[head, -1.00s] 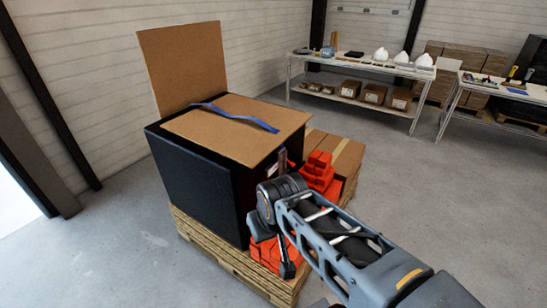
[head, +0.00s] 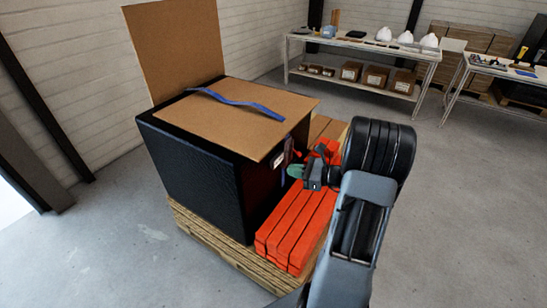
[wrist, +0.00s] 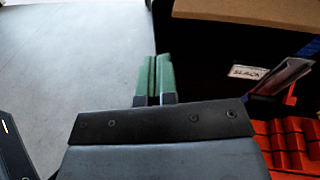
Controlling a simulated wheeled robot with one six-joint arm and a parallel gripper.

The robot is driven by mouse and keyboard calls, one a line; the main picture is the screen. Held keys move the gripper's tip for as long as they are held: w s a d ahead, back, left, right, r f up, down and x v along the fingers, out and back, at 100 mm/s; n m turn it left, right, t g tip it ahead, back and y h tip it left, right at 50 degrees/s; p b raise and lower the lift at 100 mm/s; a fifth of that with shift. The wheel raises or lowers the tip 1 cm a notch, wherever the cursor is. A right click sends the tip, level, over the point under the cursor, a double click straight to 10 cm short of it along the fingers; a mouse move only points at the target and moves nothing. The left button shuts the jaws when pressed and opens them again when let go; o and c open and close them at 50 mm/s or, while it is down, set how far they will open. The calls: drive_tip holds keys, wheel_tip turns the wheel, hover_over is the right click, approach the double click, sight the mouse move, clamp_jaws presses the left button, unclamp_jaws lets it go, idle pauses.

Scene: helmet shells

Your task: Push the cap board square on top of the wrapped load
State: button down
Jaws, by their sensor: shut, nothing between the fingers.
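The cap board (head: 235,112) is a flat brown sheet lying on top of the black wrapped load (head: 195,180). It sits off square: its right side overhangs the load, and a strip of black top shows along the left. A blue strap (head: 235,101) lies across it. My gripper (head: 295,171) has green fingertips, pressed together and empty, beside the load's right face and lower than the board's overhanging edge. In the wrist view the closed fingertips (wrist: 155,75) point ahead, with the board's edge (wrist: 245,10) at top right. I cannot tell whether they touch anything.
A tall brown panel (head: 175,45) stands upright behind the load. Red-orange blocks (head: 295,230) are stacked on the pallet (head: 215,245) right of the load, under my arm. A label and papers (wrist: 250,71) show on the load's face. Shelving (head: 360,60) stands far back; open floor lies around.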

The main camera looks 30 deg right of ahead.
drive_tip(key=d+f+m+t+h, duration=0.2)
drive_tip(key=d+m+t, duration=0.1)
drive_tip(key=d, duration=0.2)
drive_tip(key=p, duration=0.3)
approach(268, 152)
drive_tip(key=x, duration=0.7)
drive_tip(key=shift+w+a+m, duration=0.2)
drive_tip(key=shift+a+m, duration=0.05)
drive_tip(key=shift+m, duration=0.15)
